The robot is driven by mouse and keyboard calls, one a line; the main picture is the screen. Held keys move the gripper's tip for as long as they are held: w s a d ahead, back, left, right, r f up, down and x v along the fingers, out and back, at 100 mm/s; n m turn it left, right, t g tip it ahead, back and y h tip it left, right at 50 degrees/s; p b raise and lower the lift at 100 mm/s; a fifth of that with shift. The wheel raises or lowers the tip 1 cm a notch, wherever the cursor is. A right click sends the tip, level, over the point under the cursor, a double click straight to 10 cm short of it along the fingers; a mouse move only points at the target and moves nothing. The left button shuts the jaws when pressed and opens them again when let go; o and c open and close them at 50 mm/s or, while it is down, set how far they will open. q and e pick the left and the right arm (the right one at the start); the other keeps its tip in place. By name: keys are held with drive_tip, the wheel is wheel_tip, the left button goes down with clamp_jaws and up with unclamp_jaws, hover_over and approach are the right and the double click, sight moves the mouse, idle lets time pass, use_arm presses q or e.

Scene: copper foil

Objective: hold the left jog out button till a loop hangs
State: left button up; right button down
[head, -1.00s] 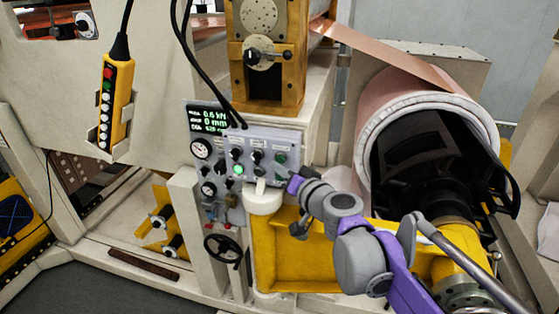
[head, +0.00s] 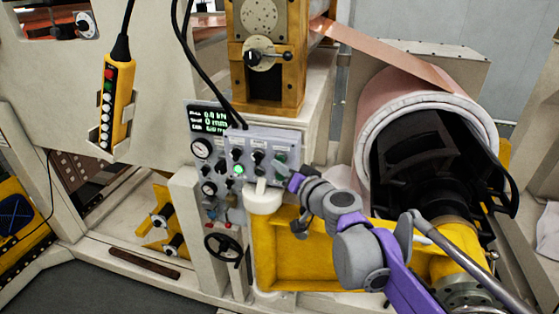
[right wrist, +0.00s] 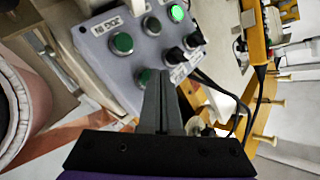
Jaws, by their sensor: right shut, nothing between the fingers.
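The grey control panel (head: 262,150) carries green buttons and black knobs. My right gripper (head: 284,167) is shut and empty, its tips at the panel's right end. In the right wrist view the closed fingers (right wrist: 158,88) reach a green button (right wrist: 145,77), partly covering it; I cannot tell whether it is pressed. Its label is hidden. Another green button (right wrist: 122,42) sits beside a "JOG IN" label. A lit green button (head: 238,169) glows farther left. The copper strip (head: 385,56) runs straight from the coil (head: 375,108) up to the rollers, with no loop visible. My left gripper is out of view.
A small display (head: 208,118) stands left of the panel. A yellow pendant (head: 116,100) hangs at the left on a black cable. A white cylinder (head: 263,200) and a yellow trough (head: 275,245) lie below the panel. A black handwheel (head: 223,250) is nearby.

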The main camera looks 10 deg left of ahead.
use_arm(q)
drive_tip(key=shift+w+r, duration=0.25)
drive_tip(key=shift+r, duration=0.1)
use_arm(e)
drive_tip(key=shift+w, duration=0.55)
drive_tip(key=shift+s, duration=0.15)
idle(1.6)
use_arm(q)
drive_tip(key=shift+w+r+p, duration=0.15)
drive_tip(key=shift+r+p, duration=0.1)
drive_tip(key=shift+p, duration=0.15)
use_arm(e)
drive_tip(key=shift+s, duration=0.75)
drive_tip(key=shift+s, duration=0.1)
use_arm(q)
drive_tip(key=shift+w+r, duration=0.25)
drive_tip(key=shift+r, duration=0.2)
use_arm(e)
drive_tip(key=s, duration=0.4)
drive_tip(key=shift+s+a, duration=0.1)
drive_tip(key=shift+s, duration=0.3)
